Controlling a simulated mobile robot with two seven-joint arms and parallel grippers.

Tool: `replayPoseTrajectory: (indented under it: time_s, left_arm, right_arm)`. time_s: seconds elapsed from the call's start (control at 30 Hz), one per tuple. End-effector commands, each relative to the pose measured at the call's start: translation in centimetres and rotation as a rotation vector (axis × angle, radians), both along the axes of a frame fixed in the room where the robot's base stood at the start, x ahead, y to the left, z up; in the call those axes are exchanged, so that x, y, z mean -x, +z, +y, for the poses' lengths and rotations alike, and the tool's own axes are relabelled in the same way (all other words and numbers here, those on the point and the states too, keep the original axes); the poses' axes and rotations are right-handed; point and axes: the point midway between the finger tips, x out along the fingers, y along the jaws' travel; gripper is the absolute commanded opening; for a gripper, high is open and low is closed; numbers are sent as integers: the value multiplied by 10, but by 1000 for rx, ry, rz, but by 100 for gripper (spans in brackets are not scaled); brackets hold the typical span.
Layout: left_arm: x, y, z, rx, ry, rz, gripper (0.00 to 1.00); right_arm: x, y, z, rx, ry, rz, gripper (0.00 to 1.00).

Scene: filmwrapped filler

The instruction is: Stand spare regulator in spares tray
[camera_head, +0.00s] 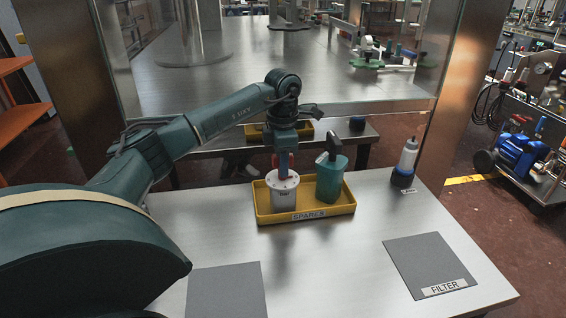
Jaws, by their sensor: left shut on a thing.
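The yellow spares tray (331,212), marked SPARES, lies on the metal table. A pale grey, round-bodied piece with a small label and red parts at its top, apparently the spare regulator (285,194), is upright at the tray's left side. My left gripper (284,174) points down from above and is shut on its top. The tray floor under it is hidden, so I cannot tell whether its base touches. A teal block-shaped part (331,180) with a dark top stands in the tray to its right, a small gap away. My right gripper is out of view.
A bottle with a white body and dark blue base (405,165) stands right of the tray. A grey mat marked FILTER (424,262) lies at front right, another grey mat (226,292) at front left.

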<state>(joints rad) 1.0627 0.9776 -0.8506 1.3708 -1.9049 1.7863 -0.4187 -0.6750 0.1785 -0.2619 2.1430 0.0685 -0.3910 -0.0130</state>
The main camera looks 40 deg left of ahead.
Motion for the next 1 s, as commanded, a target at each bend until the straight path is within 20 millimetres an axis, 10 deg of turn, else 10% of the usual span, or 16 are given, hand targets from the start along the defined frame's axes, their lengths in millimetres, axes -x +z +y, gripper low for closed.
replayPoseTrajectory:
  time_s: [0.33, 0.37, 0.6, 1.0]
  left_arm:
    - [-1, -2, 0, 1, 0, -4, 0]
    - [0, -3, 0, 1, 0, -1, 21]
    - [0, -3, 0, 1, 0, -1, 41]
    - [-1, 11, 0, 1, 0, -4, 41]
  right_arm:
    - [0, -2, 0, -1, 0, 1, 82]
    - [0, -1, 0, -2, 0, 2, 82]
    - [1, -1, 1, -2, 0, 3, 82]
    - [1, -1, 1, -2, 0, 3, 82]
